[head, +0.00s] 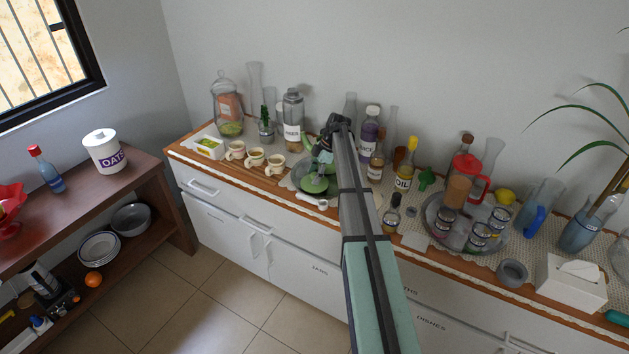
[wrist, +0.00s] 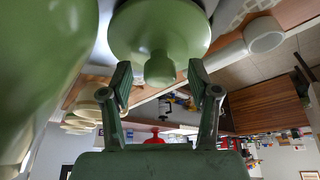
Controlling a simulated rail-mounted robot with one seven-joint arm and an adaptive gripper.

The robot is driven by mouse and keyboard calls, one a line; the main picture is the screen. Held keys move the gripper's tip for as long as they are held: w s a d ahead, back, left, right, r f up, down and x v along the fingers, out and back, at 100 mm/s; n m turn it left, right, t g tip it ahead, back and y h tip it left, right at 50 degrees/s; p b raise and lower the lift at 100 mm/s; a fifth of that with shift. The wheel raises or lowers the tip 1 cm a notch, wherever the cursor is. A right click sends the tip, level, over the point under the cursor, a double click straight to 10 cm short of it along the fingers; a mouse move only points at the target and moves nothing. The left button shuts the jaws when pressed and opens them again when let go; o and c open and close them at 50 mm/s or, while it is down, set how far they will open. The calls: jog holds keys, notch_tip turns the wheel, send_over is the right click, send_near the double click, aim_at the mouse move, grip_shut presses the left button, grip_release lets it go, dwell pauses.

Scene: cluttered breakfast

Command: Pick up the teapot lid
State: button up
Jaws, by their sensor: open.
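The teapot lid (head: 315,185) is green and round with a knob, and lies near the counter's front edge in the head view. In the wrist view the lid (wrist: 160,25) fills the top middle, its knob (wrist: 159,70) pointing toward my gripper. My gripper (wrist: 160,80) is open, one finger on each side of the knob, with visible gaps and no clear contact. A large green curved body, seemingly the teapot (wrist: 35,60), fills the left of the wrist view. In the head view, my arm hides much of the area around the gripper (head: 325,157).
A white spoon-like utensil (head: 311,200) lies in front of the lid. Several cream cups (head: 255,158) stand to the left. Bottles, including a purple-labelled one (head: 369,135) and a yellow one (head: 404,178), crowd the right. A round tray (head: 432,222) holds jars farther right.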

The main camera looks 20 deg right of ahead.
aim_at(314, 173)
jog(key=shift+a+f, duration=0.1)
jog(key=shift+f, duration=0.1)
grip_shut()
notch_tip(314, 173, up, 20)
jog(key=b, duration=0.5)
dwell(0.4)
